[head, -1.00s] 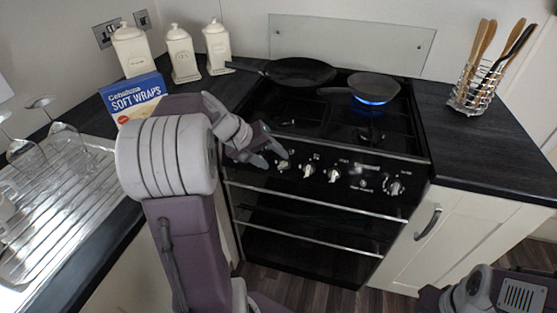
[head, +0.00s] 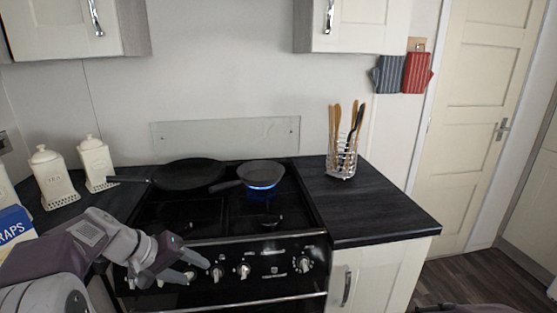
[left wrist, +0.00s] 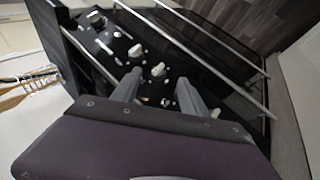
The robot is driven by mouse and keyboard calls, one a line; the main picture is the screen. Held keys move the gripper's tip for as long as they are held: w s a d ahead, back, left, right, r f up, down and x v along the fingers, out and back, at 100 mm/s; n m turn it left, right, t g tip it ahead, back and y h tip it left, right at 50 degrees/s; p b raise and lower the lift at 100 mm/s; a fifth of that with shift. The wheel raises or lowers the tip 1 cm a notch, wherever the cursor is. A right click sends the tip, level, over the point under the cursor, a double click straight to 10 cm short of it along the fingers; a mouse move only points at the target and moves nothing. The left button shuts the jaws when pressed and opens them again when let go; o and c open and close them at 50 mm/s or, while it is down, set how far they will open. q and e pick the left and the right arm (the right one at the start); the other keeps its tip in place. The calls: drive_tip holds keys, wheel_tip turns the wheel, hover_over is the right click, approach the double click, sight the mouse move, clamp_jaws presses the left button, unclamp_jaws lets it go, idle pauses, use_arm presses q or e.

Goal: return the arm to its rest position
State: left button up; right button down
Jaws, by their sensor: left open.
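My left arm comes in from the lower left of the head view. Its gripper (head: 192,270) is open and empty, in front of the cooker's row of control knobs. In the left wrist view the two grey fingers (left wrist: 160,90) stand apart, with the knob panel (left wrist: 115,42) beyond them. Whether a finger touches a knob is hard to tell. My right gripper is not in view.
On the cooker sit a small pan (head: 262,174) over a lit blue flame and a larger dark pan (head: 188,175). A utensil rack (head: 342,160) stands on the right worktop (head: 375,213). White canisters (head: 54,178) and a blue box (head: 14,226) are at left.

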use_arm(q)
drive_tip(key=s+d+f+m+g+y, duration=0.1)
drive_tip(key=s+d+f+m+g, duration=0.35)
drive_tip(key=s+d+f, duration=0.55)
drive_tip(key=s+a+f+m+y, duration=0.1)
drive_tip(key=s+a+f+y, duration=0.3)
drive_tip(key=f, duration=0.3)
wheel_tip(320, 180, up, 17)
drive_tip(key=d+p, duration=0.1)
drive_tip(key=p, duration=1.5)
drive_tip(key=shift+d+p, duration=0.3)
drive_tip(key=shift+p, duration=0.05)
drive_tip(key=shift+s, duration=0.1)
